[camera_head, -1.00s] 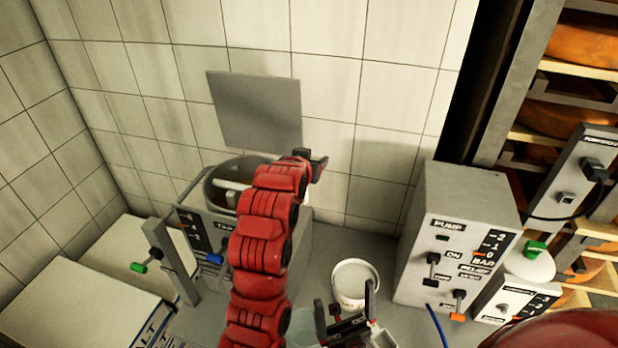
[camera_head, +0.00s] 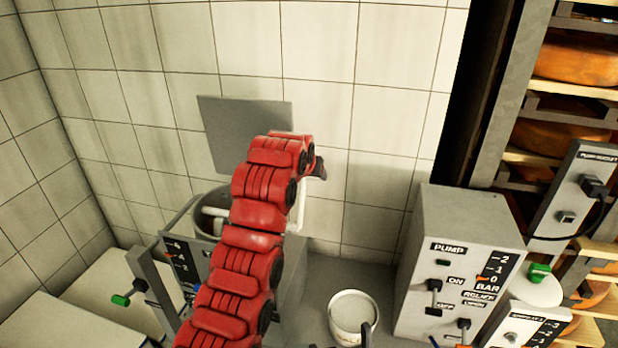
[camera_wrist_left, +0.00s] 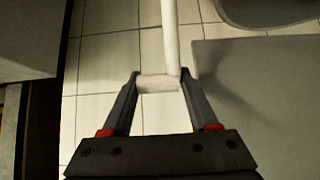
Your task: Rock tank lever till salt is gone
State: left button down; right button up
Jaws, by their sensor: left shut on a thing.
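The grey tank (camera_head: 290,280) stands against the tiled wall, with a scale on its front. Its round opening (camera_head: 207,222) is mostly hidden behind my red left arm, so I cannot see whether salt is inside. A pale lever (camera_head: 300,208) rises at the tank's right side. In the left wrist view my left gripper (camera_wrist_left: 159,82) is shut on the lever's pale crossbar (camera_wrist_left: 158,84), with the shaft running up between the fingers.
A white bucket (camera_head: 353,314) stands right of the tank. The pump box (camera_head: 455,265) with levers is farther right, beside shelves of cheese wheels (camera_head: 575,65). A grey panel (camera_head: 225,130) is on the wall.

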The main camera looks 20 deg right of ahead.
pick_arm(q)
jog(key=shift+d+f, duration=0.15)
jog(key=shift+d, duration=0.1)
jog(key=c, duration=0.6)
grip_release()
jog(key=o, duration=0.4)
jog(key=shift+d, duration=0.15)
jog(key=shift+c, duration=0.2)
jog(key=shift+s+a+r+b, duration=0.2)
jog(key=shift+a+r+b, duration=0.1)
jog(key=shift+a, duration=0.1)
jog(key=b+v, duration=0.3)
jog(key=v, duration=1.3)
jog(key=shift+s, duration=0.2)
